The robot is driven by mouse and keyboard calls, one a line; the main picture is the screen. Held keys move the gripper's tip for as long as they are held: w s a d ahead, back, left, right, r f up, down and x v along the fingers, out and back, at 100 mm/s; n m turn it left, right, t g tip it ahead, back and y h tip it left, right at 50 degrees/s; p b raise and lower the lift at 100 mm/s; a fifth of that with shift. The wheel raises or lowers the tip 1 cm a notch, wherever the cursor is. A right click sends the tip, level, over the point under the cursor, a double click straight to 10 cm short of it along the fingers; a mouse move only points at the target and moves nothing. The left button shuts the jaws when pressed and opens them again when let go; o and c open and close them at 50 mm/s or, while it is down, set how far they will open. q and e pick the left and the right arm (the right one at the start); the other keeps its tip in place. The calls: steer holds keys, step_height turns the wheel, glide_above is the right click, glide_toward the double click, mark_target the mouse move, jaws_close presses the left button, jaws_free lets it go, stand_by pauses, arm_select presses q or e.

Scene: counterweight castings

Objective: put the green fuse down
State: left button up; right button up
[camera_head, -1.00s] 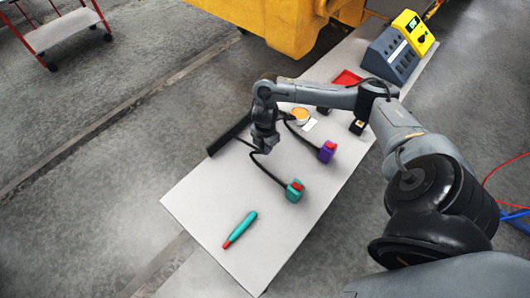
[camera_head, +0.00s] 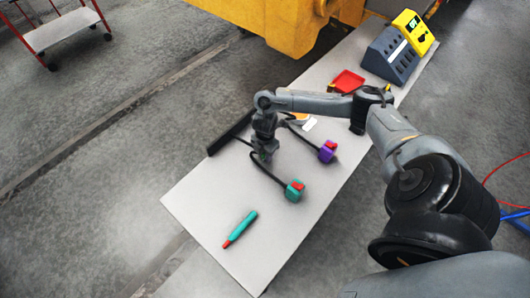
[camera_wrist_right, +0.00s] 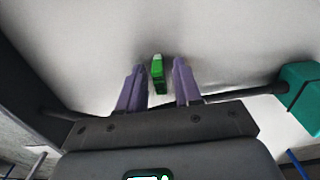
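The green fuse (camera_wrist_right: 157,72) shows in the right wrist view as a small green block with a pale end. It appears to rest on the light tabletop (camera_head: 195,195). My right gripper (camera_wrist_right: 158,85) is open, with its purple fingers on either side of the fuse and a visible gap at each side. In the head view my right gripper (camera_head: 262,158) hangs low over the middle of the table, with only a hint of green at its tips. My left gripper is not in view.
A teal-and-red pen-shaped tool (camera_head: 240,229) lies at the near end. A dark bar (camera_head: 228,133) lines the left edge. A red tray (camera_head: 347,81) sits farther back.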

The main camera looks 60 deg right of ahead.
steer(key=shift+o, duration=0.3)
steer(key=shift+r, duration=0.1)
steer(key=shift+r, duration=0.55)
step_height(320, 180, up, 10)
steer(key=r+p, duration=0.1)
steer(key=p, duration=0.2)
steer(key=w+a+f+t+y, duration=0.1)
steer(key=a+f+t+y, duration=0.15)
steer(key=a, duration=1.25)
steer(key=w+a+f+t+y, duration=0.15)
steer(key=a+t, duration=0.25)
steer(key=a, duration=1.1)
steer(key=s+d+r+m+g+h, duration=0.1)
steer(key=s+d+r+m+h, duration=0.1)
steer(key=s+m, duration=0.4)
steer(key=s+d+r+m+g+h, duration=0.1)
steer(key=s+d+r+m+g, duration=0.1)
steer(key=s+m, duration=0.5)
steer(key=shift+s+d+r+m+h+p, duration=0.3)
steer(key=shift+s+d+r+h, duration=0.15)
steer(key=shift+s, duration=0.6)
